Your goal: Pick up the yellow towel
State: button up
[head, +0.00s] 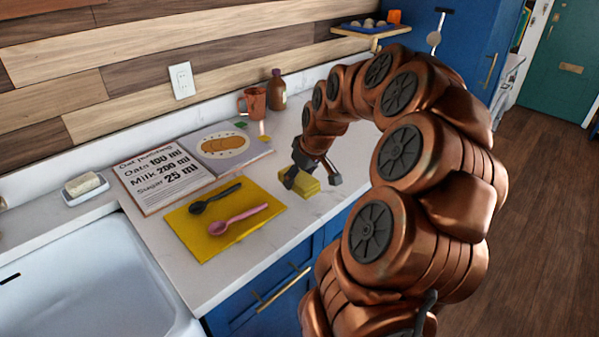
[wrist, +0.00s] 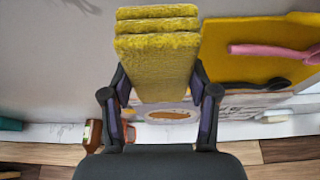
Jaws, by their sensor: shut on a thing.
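The yellow towel (head: 303,185) is a small, thick folded bundle at the front part of the counter, right of the yellow mat. In the wrist view the towel (wrist: 157,58) shows its stacked, fuzzy layers between the two dark fingers. My gripper (head: 312,179) points down over the towel and is shut on it, one finger on each side. The gripper also shows in the wrist view (wrist: 160,88). I cannot tell whether the towel's underside touches the counter.
A yellow mat (head: 191,240) with a black spoon (head: 212,199) and pink spoon (head: 237,219) lies left of the towel. An open recipe book (head: 157,180), copper mug (head: 254,103) and brown bottle (head: 276,92) are behind. The white sink (head: 90,275) is at left. Blue cabinet fronts (head: 250,300) drop below the counter edge.

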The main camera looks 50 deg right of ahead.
jog(key=s+a, duration=0.1)
jog(key=a, duration=0.1)
jog(key=s+a+b, duration=0.1)
jog(key=s+a, duration=0.1)
jog(key=s+a+b, duration=0.1)
jog(key=s, duration=0.1)
jog(key=shift+s+a+r, duration=0.25)
jog(key=shift+a+r, duration=0.1)
jog(key=shift+a, duration=0.05)
